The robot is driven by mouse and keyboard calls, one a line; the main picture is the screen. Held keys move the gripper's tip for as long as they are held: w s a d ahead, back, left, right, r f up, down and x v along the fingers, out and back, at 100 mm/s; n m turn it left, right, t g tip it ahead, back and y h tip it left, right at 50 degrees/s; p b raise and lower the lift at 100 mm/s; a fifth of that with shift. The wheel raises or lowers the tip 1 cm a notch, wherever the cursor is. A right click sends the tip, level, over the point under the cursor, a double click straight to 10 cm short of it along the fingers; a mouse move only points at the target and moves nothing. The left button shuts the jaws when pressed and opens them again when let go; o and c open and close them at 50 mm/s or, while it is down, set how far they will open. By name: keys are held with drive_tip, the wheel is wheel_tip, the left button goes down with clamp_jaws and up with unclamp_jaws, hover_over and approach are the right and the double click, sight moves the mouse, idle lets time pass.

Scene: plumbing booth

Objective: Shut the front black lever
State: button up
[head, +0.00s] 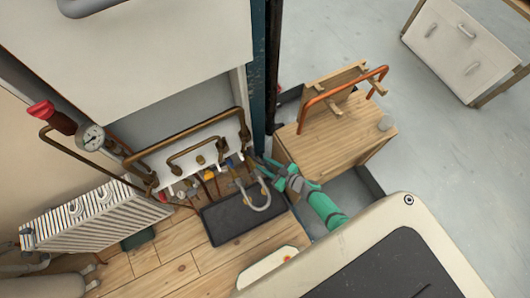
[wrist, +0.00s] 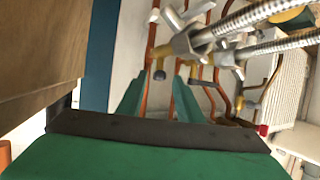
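My gripper (head: 262,165) reaches in from the right toward the pipework at the wall panel in the head view. In the wrist view its two green fingers (wrist: 158,88) stand apart with a gap between them, and nothing is clamped there. A small dark valve end (wrist: 159,75) shows between the fingertips, in front of a copper pipe. A dark lever-like bar (wrist: 205,84) lies just right of the right finger. I cannot tell which of these is the front black lever. In the head view the small valve handles by my fingertips are too small and partly hidden to tell apart.
Braided hoses (wrist: 255,20) and metal fittings are close above the fingers. A black tray (head: 230,218) lies on the floor below the pipes. A radiator (head: 85,215) and a gauge (head: 90,137) are at left.

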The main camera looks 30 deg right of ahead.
drive_tip(key=v, duration=1)
drive_tip(key=shift+s, duration=0.4)
drive_tip(key=shift+d+r, duration=0.1)
drive_tip(key=shift+r, duration=0.05)
